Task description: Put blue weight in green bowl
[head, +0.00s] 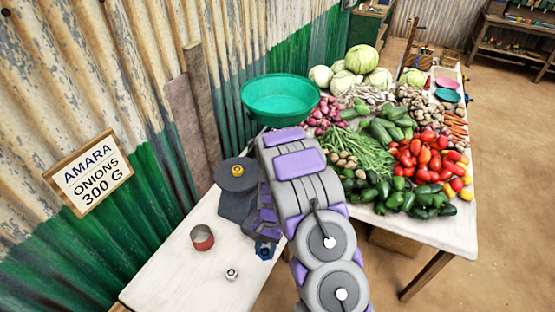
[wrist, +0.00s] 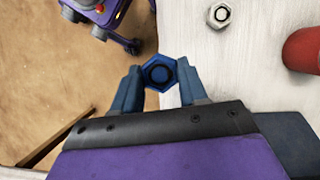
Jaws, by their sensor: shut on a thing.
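The blue weight (wrist: 159,74) is a small hexagonal piece with a dark ring on top. In the wrist view it sits between the two fingertips of my gripper (wrist: 160,86), which is shut on it. In the head view the blue weight (head: 264,253) shows below my arm, by the white table's right edge; my arm hides most of the gripper. I cannot tell whether the weight touches the table. The green bowl (head: 280,98) is wide and stands behind my arm, near the wall, apart from the gripper. Its visible inside looks empty.
A silver hexagonal weight (head: 232,274) and a red tin (head: 202,238) stand on the white table (head: 175,275). A dark grey object with a brass knob (head: 237,171) stands behind them. Vegetables (head: 400,150) cover the table on the right. A sign (head: 88,174) reads "AMARA ONIONS 300 G".

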